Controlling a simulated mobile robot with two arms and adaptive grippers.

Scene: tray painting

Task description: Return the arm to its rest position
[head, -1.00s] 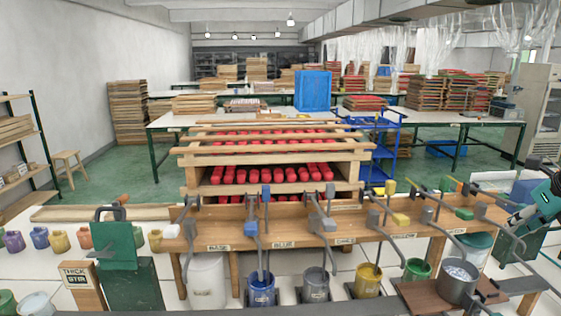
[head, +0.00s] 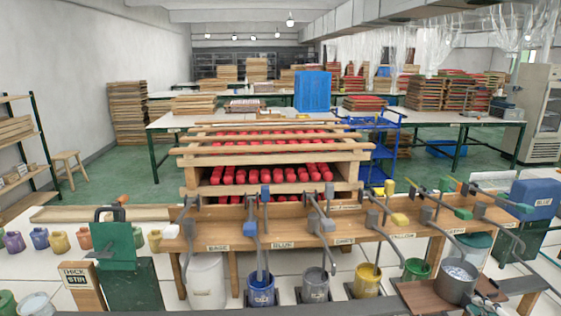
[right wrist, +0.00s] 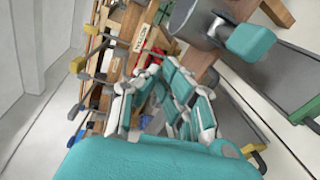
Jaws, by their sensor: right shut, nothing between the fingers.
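My right gripper (head: 485,308) shows at the bottom right edge of the head view, low in front of the wooden bench. Only its teal and grey finger parts are in the picture, beside the metal pot (head: 457,281). In the right wrist view my right gripper (right wrist: 160,75) has its teal fingers together and holds nothing. The rest of the right arm is out of the head view. My left gripper is in neither view.
The wooden bench (head: 233,237) carries several grey dipping arms. Paint pots, including a blue one (head: 261,289) and a yellow one (head: 368,280), stand below it. A rack of red blocks (head: 270,149) is behind. A blue box (head: 534,198) stands at right.

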